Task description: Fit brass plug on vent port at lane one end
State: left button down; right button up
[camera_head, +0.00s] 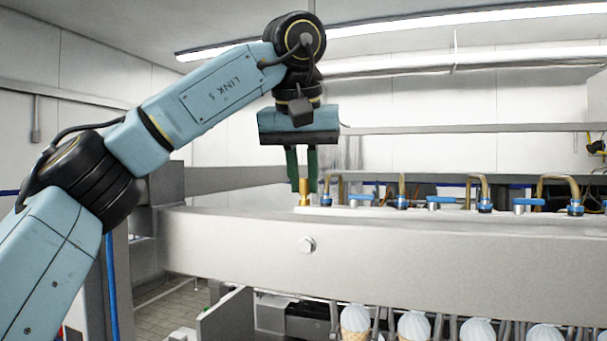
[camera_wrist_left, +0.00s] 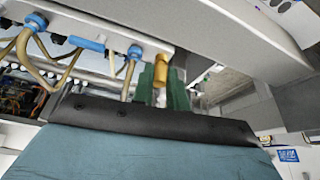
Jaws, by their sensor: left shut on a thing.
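The brass plug (camera_head: 304,190) is between the green fingers of my left gripper (camera_head: 303,180), which is shut on it. In the head view it hangs upright at the left end of the machine's top, beside the row of fittings. The left wrist view shows the plug (camera_wrist_left: 162,70) at the fingertips of my left gripper (camera_wrist_left: 161,85). I cannot pick out the vent port; the fingers and plug may cover it. I cannot tell whether the plug touches the surface under it. My right gripper is in neither view.
Several blue-handled valves (camera_head: 440,201) and bent brass pipes (camera_head: 402,188) run along the top to the right of the plug.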

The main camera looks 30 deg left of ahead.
pick_arm(q)
jog(key=shift+f, duration=0.1)
dwell(0.3)
jog(key=c, duration=1.3)
grip_release()
jog(key=shift+o, duration=1.3)
jog(key=shift+s+a, duration=0.1)
jog(key=shift+a, duration=0.1)
jog(key=shift+d, duration=0.1)
